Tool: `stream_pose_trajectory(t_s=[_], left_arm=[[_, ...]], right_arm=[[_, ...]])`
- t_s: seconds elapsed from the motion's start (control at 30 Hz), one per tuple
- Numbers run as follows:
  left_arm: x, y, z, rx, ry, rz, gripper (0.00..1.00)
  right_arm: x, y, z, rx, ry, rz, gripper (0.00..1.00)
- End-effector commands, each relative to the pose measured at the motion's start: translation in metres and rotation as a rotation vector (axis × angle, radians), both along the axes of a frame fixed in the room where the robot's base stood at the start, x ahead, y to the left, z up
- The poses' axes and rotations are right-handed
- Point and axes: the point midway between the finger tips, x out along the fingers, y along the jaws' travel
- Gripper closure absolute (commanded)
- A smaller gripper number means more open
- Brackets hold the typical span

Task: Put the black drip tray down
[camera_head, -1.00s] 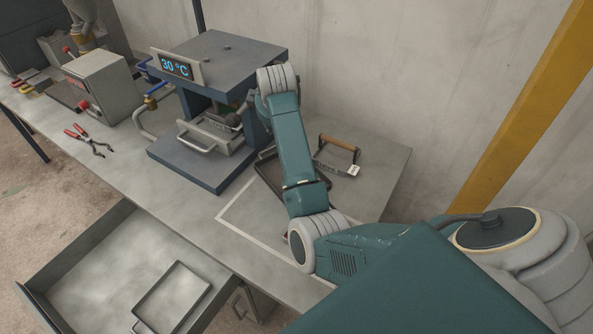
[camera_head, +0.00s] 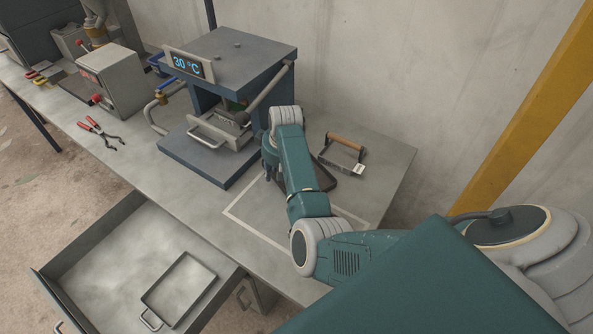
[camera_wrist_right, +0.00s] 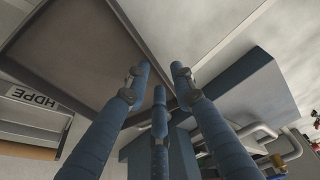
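The black drip tray (camera_head: 322,178) lies, apparently flat, on the bench in front of the press's right side. It overlaps the far part of a white outlined square (camera_head: 240,220). My right arm hides its middle. My right gripper (camera_head: 268,166) is at the tray's left end, partly hidden by its own wrist. In the right wrist view, the blue fingers (camera_wrist_right: 160,75) are spread with a gap between them. The tray's edge (camera_wrist_right: 135,42) runs close by the fingertips; I cannot tell whether they touch it. My left gripper is not in view.
The blue press (camera_head: 205,165) with a 30 °C display stands left of the tray. A wooden-handled, HDPE-labelled metal piece (camera_head: 342,158) sits just behind the tray. Red-handled pliers (camera_head: 101,134) lie left. An open drawer (camera_head: 95,265) holds a grey handled tray (camera_head: 157,280).

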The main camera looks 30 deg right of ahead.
Motion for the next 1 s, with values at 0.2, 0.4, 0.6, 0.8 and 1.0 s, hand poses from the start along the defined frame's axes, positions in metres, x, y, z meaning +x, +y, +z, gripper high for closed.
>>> stream_pose_trajectory(t_s=[0.2, 0.4, 0.6, 0.8, 1.0], left_arm=[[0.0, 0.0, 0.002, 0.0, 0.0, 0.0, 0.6], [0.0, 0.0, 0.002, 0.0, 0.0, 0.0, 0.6], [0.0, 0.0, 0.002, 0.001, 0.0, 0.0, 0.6], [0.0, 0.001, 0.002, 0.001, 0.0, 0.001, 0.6], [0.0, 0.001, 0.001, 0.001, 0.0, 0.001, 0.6]], right_arm=[[0.005, 0.0, -0.017, 0.0, -0.001, 0.0, 0.76], [0.005, 0.0, -0.018, -0.001, -0.001, 0.0, 0.76], [0.005, 0.0, -0.018, -0.001, -0.001, 0.0, 1.0], [0.006, -0.001, -0.017, -0.002, -0.004, 0.0, 1.0], [0.006, -0.001, -0.015, -0.002, -0.004, 0.0, 1.0]])
